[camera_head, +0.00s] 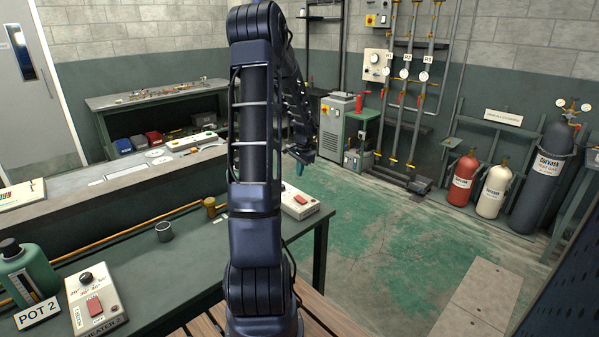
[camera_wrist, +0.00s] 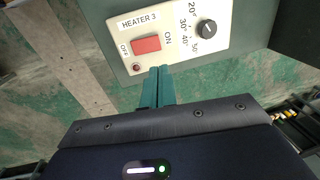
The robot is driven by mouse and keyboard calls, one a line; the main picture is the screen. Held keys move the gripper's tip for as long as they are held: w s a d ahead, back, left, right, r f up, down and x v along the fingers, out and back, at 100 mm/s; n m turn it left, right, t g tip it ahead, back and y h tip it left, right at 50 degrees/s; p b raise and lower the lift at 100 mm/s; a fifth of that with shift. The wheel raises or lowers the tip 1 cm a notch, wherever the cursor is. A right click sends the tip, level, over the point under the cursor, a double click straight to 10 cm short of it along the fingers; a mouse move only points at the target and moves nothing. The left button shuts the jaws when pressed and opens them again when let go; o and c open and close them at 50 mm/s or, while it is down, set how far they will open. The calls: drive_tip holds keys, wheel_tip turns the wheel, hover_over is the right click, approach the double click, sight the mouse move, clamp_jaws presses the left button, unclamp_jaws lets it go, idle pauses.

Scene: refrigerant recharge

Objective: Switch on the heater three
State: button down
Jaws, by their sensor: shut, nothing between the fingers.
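The heater three box (camera_wrist: 185,55) is cream, labelled HEATER 3, and lies at the top of the wrist view. Its red rocker switch (camera_wrist: 146,45) sits between OFF on the left and ON on the right. A small dark red lamp (camera_wrist: 136,67) is below OFF. A black dial (camera_wrist: 206,29) is marked 20 to 50 degrees. My gripper (camera_wrist: 158,72) is shut and empty, its teal fingertips just below the switch in the picture; I cannot tell whether they touch the box. In the head view the heater three box (camera_head: 299,203) is at the bench's right end, partly behind my arm.
A second heater box (camera_head: 95,300), labelled HEATER 2, and a green POT 2 bottle (camera_head: 28,270) stand at the near left. The green floor (camera_head: 370,230) to the right is clear.

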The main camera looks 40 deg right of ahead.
sight(297, 196)
drive_tip(key=f, duration=0.3)
drive_tip(key=w+f, duration=0.1)
drive_tip(key=f, duration=0.7)
drive_tip(key=shift+w, duration=0.4)
drive_tip(key=shift+w+f+g, duration=0.15)
drive_tip(key=shift+f+g, duration=0.15)
drive_tip(key=shift+s+r, duration=0.1)
drive_tip(key=shift+s, duration=0.1)
drive_tip(key=shift+s+r, duration=0.3)
drive_tip(key=shift+s, duration=0.25)
wheel_tip(297, 196, up, 14)
drive_tip(key=w, duration=0.2)
idle(0.3)
drive_tip(key=shift+w, duration=0.1)
idle(0.4)
